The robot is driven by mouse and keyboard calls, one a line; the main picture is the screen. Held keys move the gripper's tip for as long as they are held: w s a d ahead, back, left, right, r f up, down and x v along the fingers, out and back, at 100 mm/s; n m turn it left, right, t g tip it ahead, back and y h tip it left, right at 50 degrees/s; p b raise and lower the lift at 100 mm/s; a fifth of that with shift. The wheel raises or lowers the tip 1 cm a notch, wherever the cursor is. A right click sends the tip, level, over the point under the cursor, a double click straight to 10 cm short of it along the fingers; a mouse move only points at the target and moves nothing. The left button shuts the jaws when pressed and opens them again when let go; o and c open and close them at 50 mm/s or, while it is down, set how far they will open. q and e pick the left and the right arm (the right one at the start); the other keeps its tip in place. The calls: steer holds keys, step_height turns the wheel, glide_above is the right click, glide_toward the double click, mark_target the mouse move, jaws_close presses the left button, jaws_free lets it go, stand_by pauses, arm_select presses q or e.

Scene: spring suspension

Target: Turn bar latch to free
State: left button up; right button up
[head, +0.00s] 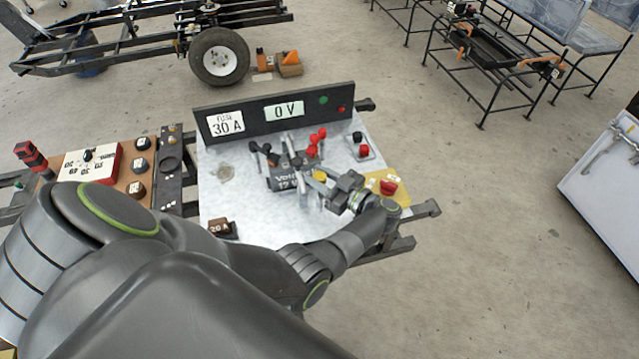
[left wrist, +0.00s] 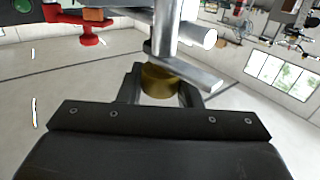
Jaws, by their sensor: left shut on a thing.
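The dark device labelled "VOLT" (head: 284,177) sits on the pale panel (head: 235,205). My left gripper (head: 322,182) reaches in over the panel at the device's right side. In the left wrist view its fingers (left wrist: 160,88) are shut around a short brass-coloured cylinder (left wrist: 160,79). A flat silver bar (left wrist: 187,72) crosses just beyond the cylinder, below a silver post (left wrist: 164,28); I take it for the bar latch. A yellow knob (head: 320,175) shows by the fingertips in the head view. The gripper hides part of the latch there. My right gripper is not in view.
Red knobs (head: 318,137) and black knobs (head: 265,150) stand close to the device. A dark sign board (head: 352,96) reading "0 V" rises behind. A yellow plate with a red knob (head: 388,187) lies right of my gripper. A small brown block (head: 222,228) is at front left.

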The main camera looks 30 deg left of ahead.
arm_select(q)
steer(key=shift+n+g+b, duration=0.9)
steer(key=shift+g+b, duration=0.15)
steer(key=shift+g, duration=0.35)
steer(key=o, duration=1)
steer(key=shift+c, duration=0.2)
